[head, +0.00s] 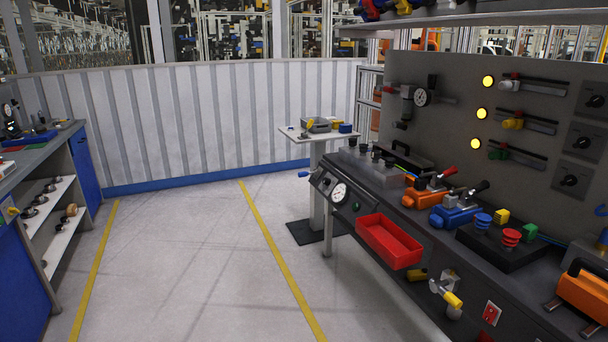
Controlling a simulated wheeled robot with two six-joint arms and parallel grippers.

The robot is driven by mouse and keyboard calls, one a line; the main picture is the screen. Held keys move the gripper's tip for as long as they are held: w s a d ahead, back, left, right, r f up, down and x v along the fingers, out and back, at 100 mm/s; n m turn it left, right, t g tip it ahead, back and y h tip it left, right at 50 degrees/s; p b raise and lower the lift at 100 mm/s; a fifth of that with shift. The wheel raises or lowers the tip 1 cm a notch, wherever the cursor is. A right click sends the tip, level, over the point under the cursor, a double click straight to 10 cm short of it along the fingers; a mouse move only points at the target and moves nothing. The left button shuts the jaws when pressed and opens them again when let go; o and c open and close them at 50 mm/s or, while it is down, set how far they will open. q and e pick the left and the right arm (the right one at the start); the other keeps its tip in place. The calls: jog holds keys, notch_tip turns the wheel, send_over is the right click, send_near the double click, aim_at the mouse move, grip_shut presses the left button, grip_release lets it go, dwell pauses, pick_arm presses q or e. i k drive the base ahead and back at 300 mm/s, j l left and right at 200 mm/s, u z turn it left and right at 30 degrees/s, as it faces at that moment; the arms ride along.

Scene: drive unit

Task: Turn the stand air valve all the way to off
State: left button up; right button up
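The test stand is a dark bench (440,235) with an upright grey panel (440,90) on the right. I cannot tell for certain which fitting is the stand air valve. A metal fitting with a yellow handle (452,298) sticks out from the bench front, below the red tray. A small blue handle (304,174) sticks out at the bench's far left end, near a round white gauge (339,193). Another gauge (421,97) is on a regulator on the panel. The fittings are too small to read their settings. Neither gripper is in view.
A red tray (389,240) juts from the bench front. Orange (424,195) and blue (455,214) clamped blocks stand on the bench. A pedestal table (297,137) stands behind it. A shelf unit (55,225) is at left. The floor (200,260) between is clear.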

aim_at(379, 87)
jog(key=i+z, duration=0.15)
jog(key=i, duration=0.3)
jog(key=i+j+z, duration=0.15)
jog(key=i, duration=0.3)
jog(key=i+j+z, duration=0.1)
jog(key=i, duration=0.35)
jog(key=i+j+z, duration=0.15)
jog(key=i, duration=0.25)
jog(key=i+j+z, duration=0.35)
jog(key=i, duration=0.15)
jog(key=i+j, duration=0.2)
jog(key=j, duration=0.15)
jog(key=i+j+z, duration=0.1)
jog(key=i+j, duration=0.35)
jog(key=j, duration=0.25)
jog(key=i+j+z, duration=0.1)
jog(key=j, duration=0.3)
jog(key=i+j, duration=0.3)
jog(key=i+j+z, duration=0.1)
jog(key=j, duration=0.35)
jog(key=i+j, duration=0.25)
jog(key=j, duration=0.15)
jog(key=i+j+z, duration=0.1)
jog(key=j, duration=0.3)
jog(key=i, duration=0.05)
